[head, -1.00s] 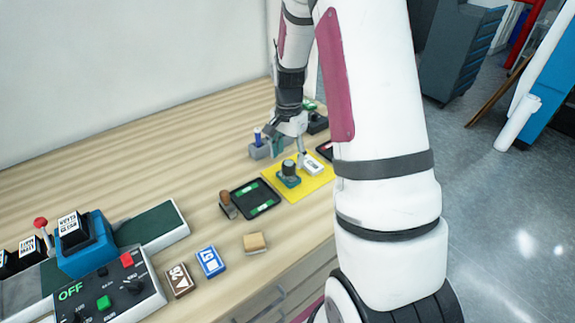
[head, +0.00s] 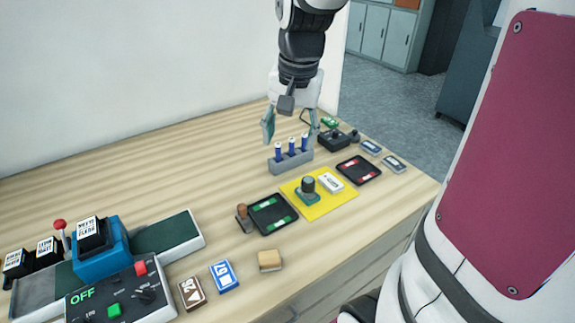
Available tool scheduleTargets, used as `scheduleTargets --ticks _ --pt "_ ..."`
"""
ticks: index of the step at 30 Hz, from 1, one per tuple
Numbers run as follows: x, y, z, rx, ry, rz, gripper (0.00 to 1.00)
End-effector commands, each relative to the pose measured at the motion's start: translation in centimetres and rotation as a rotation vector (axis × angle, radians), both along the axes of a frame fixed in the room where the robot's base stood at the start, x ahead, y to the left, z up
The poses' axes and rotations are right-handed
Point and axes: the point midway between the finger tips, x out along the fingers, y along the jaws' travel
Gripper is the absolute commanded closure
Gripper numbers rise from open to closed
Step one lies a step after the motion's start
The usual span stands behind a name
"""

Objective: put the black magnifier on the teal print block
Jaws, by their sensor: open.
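The black magnifier (head: 308,184) is a short dark cylinder. It stands upright on the teal print block (head: 303,198), which shows around its base. The block lies on a yellow mat (head: 321,208) in the right part of the table. My gripper (head: 290,124) is open and empty, with its fingers wide apart. It is raised above the back of the table, behind and above the magnifier and clear of it.
A white block (head: 331,181) lies beside the teal block. A grey rack (head: 291,162) holding blue-topped sticks stands behind the mat. A black-and-green tray (head: 271,213) is to the left, a black-and-red tray (head: 359,169) to the right. The left rear tabletop is bare.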

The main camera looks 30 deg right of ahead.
Motion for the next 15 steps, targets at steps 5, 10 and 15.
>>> scheduleTargets --ticks 5,10,15 --pt "-4.0 3.8 3.2 -0.054 -0.083 0.23 0.42" --pt "-8.0 6.6 5.0 -0.117 -0.153 0.443 0.42" --pt "-11.7 8.6 5.6 -0.186 -0.214 0.632 0.42"
